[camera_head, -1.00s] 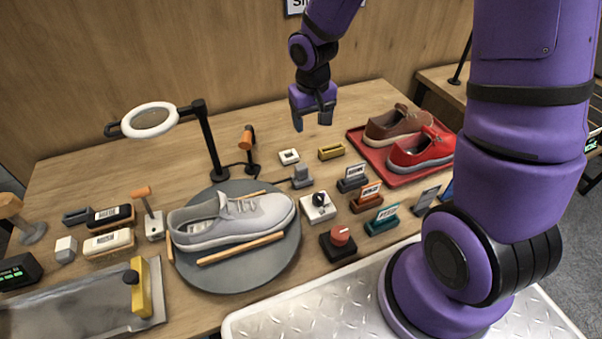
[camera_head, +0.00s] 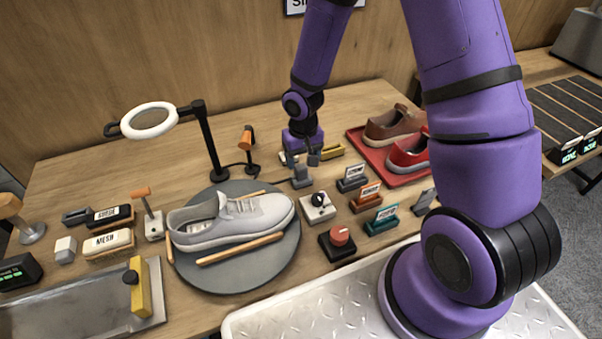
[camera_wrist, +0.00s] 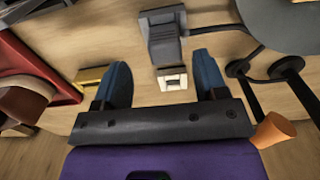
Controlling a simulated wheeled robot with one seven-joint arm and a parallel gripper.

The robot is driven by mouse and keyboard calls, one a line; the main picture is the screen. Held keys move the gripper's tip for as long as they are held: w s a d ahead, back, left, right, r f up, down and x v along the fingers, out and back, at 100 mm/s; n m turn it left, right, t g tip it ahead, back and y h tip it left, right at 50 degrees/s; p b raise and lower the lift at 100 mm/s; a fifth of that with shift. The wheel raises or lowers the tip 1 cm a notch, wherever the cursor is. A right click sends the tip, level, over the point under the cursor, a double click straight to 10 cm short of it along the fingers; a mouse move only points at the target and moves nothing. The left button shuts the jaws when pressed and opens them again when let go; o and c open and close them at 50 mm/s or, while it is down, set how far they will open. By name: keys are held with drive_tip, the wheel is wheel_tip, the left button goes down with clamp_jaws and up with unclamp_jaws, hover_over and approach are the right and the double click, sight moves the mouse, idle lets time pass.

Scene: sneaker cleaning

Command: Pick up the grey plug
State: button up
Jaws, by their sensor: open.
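The grey plug (camera_head: 301,178) sits on the table just behind the turntable's right edge, with a dark cable running from it. In the wrist view the grey plug (camera_wrist: 163,42) lies ahead of my gripper, roughly in line with the gap between the fingers. My gripper (camera_head: 302,158) is low over the table behind the plug, open and empty. In the wrist view its two blue fingers (camera_wrist: 163,84) are spread apart. A white socket block (camera_wrist: 173,79) shows between them, with nothing held. In the head view the gripper partly hides this block.
A grey turntable (camera_head: 238,278) carries a pale sneaker (camera_head: 232,221). A yellow block (camera_head: 331,152) is close to the gripper's right. A lamp post (camera_head: 208,145) and an orange-topped stand (camera_head: 248,140) are to its left. A red tray (camera_head: 361,152) holds shoes.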

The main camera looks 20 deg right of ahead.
sight(301, 166)
drive_tip(key=shift+s+a+f, duration=0.1)
drive_tip(key=shift+a+f, duration=0.05)
drive_tip(key=shift+f, duration=1.15)
drive_tip(key=shift+a+f, duration=0.1)
drive_tip(key=shift+f, duration=1.15)
drive_tip(key=shift+c, duration=0.2)
drive_tip(key=c, duration=0.9)
